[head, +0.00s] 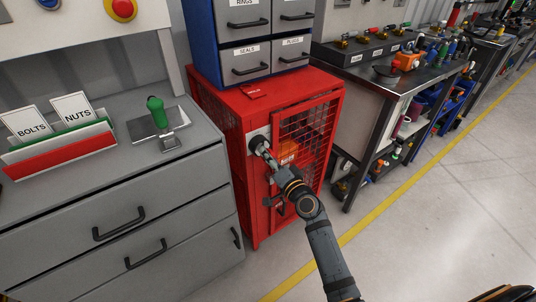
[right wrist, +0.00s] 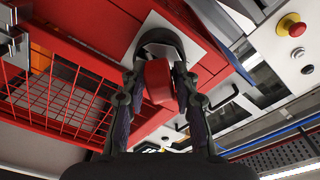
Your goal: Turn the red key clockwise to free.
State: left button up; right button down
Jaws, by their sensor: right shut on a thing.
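The red key (right wrist: 158,80) shows in the right wrist view, in front of a dark round lock (right wrist: 160,45) on a pale plate. My right gripper (right wrist: 159,85) has a finger on each side of the key and is shut on it. In the head view my right gripper (head: 265,150) reaches the lock on the front of the red cabinet (head: 245,185). There the gripper hides the key. The key's turn angle cannot be read clearly. My left gripper is not in view.
The cabinet's mesh door (head: 312,130) is right of the lock. A blue drawer unit (head: 205,45) stands on the cabinet. A grey drawer bench (head: 150,205) is at left, a metal workbench (head: 400,75) at right. The floor (head: 440,200) at right is clear.

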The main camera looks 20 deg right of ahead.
jog(key=shift+d+r+m+p, duration=0.15)
jog(key=shift+m+p, duration=0.55)
jog(key=shift+m, duration=0.4)
jog(key=shift+m+p, duration=0.3)
jog(key=shift+m, duration=0.2)
jog(key=c, duration=1.1)
grip_release()
jog(key=v, duration=1.2)
